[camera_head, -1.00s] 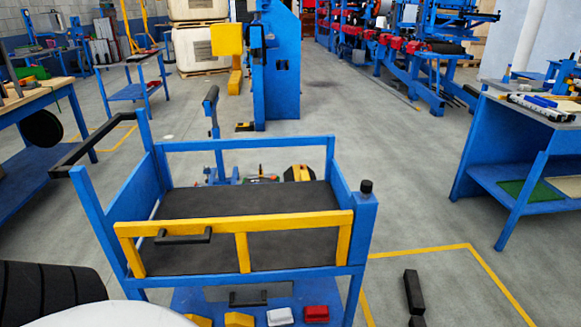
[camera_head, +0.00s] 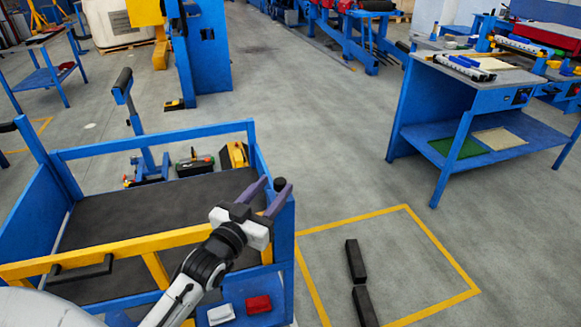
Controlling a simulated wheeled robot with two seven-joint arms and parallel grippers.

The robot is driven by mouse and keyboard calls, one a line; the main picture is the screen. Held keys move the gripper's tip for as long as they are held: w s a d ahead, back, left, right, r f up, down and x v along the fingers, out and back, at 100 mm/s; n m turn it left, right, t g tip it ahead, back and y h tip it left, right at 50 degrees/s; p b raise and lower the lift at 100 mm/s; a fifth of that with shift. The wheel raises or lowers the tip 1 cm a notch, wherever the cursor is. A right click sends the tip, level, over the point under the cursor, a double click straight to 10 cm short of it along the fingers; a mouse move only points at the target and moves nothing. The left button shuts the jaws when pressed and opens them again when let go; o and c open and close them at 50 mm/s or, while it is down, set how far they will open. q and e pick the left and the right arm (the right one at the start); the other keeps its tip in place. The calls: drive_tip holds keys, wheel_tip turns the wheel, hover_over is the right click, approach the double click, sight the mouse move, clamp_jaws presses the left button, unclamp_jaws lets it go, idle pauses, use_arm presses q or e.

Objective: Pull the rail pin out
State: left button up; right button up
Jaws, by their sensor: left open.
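The rail pin (camera_head: 280,184) shows as a small dark knob on top of the blue cart's right front corner post, at the end of the yellow rail (camera_head: 155,269). My left gripper (camera_head: 275,187) comes up from the bottom of the view, with a white body and two purple-grey fingers pointing up and right. It is open, and its fingertips are close to the knob in the picture. The fingers partly cover the post top. I cannot tell whether they touch the pin or how deep they are. My right gripper is not in view.
The blue cart (camera_head: 150,132) has a dark deck and a black handle on the yellow rail. White and red blocks lie on its lower shelf. Dark bars (camera_head: 356,262) lie on the floor inside a yellow outline. A blue workbench (camera_head: 450,92) stands right; floor between is clear.

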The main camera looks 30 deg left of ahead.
use_arm(q)
drive_tip(key=w, duration=0.7)
drive_tip(key=shift+w+a, duration=0.25)
drive_tip(key=shift+w, duration=0.1)
drive_tip(key=shift+f, duration=0.1)
drive_tip(key=shift+c, duration=0.4)
clamp_jaws()
